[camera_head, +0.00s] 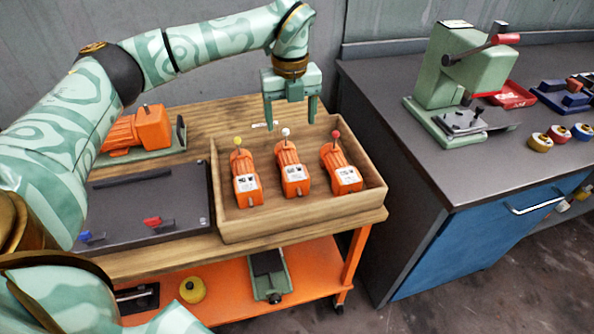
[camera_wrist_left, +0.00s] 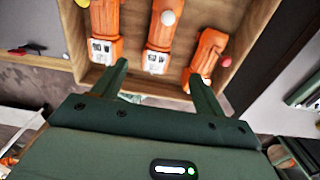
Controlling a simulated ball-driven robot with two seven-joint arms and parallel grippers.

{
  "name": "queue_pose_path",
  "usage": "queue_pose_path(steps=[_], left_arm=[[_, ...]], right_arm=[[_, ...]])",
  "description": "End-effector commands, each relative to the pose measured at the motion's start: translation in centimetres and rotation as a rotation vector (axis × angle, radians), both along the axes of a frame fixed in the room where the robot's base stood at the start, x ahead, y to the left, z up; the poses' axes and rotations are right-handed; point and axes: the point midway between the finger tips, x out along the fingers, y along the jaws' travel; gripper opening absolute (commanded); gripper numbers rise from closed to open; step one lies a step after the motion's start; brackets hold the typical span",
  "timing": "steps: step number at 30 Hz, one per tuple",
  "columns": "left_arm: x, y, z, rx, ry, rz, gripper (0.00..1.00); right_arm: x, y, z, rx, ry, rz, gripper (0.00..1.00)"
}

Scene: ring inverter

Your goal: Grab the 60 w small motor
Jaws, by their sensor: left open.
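Three small orange motors with white labels lie in a wooden tray (camera_head: 305,219): one with a yellow knob (camera_head: 243,171), one with a white knob (camera_head: 290,170), and one with a red knob (camera_head: 338,164). The label wattages are too small for me to read surely. My left gripper (camera_head: 290,122) is open and empty, above the tray's back edge. The left wrist view shows the yellow-knob motor (camera_wrist_left: 104,20), white-knob motor (camera_wrist_left: 160,39) and red-knob motor (camera_wrist_left: 206,52) beyond the open fingers (camera_wrist_left: 157,74). My right gripper is out of view.
A larger orange motor (camera_head: 139,129) stands at the wooden table's back left. A dark panel (camera_head: 150,193) with blue and red parts lies left of the tray. A grey bench (camera_head: 440,158) with a green press (camera_head: 461,75) stands at right.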

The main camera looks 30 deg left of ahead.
Motion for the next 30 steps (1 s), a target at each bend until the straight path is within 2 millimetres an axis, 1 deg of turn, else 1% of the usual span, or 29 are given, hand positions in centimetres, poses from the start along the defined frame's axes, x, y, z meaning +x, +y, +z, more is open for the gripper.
queue_pose_path(steps=[1, 3, 6, 9, 12, 19, 20, 24, 27, 30], left_arm=[[0.0, 0.0, -1.6, 0.000, 0.006, -0.001, 0.72], [0.0, 0.0, -3.5, -0.001, 0.008, -0.003, 0.72], [0.0, 0.0, -6.2, -0.002, 0.008, -0.004, 0.72], [0.0, 0.0, -8.3, -0.002, 0.007, -0.005, 0.72], [0.0, 0.0, -9.6, -0.003, 0.004, -0.005, 0.72], [0.1, 0.1, -11.0, -0.002, 0.001, -0.006, 0.72], [0.1, 0.1, -11.4, -0.002, 0.002, -0.006, 0.72], [0.3, 0.5, -14.1, -0.003, 0.006, -0.007, 0.72], [0.3, 0.5, -15.4, -0.002, 0.004, -0.007, 0.72], [0.3, 0.5, -15.6, -0.002, 0.001, -0.007, 0.72]], right_arm=[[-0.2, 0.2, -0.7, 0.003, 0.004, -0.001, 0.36], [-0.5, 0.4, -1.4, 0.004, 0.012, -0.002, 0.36], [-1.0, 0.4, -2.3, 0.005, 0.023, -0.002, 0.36], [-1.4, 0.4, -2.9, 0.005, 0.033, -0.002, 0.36], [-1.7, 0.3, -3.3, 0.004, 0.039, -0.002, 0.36], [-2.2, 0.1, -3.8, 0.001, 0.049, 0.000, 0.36], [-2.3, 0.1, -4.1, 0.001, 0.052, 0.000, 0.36], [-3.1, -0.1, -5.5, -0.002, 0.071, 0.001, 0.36], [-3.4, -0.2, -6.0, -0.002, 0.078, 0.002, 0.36], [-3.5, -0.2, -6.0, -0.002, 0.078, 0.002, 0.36]])
